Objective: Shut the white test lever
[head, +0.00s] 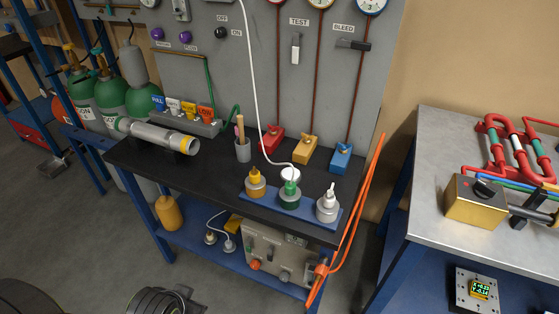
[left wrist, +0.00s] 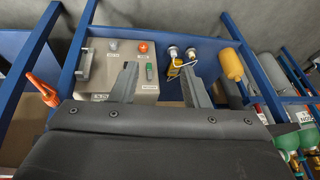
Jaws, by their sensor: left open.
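The white test lever (head: 296,48) is on the grey upright panel (head: 232,88), under the TEST label, in the head view. Its white handle stands upright, in line with the brown pipe beside it. To its right, the black bleed lever (head: 352,44) lies crosswise to its pipe. My left gripper (left wrist: 162,76) shows in the left wrist view with its two fingers wide apart and nothing between them. It faces the bench's lower shelf, and the test lever is not in that view. My right gripper is not in view.
The black bench top (head: 210,178) below the panel carries a tool cup (head: 243,150), red, yellow and blue blocks, and a blue tray (head: 262,204) of fittings. A white hose (head: 252,75) hangs before the panel, left of the test lever. Orange cables (head: 362,205) hang at the bench's right end.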

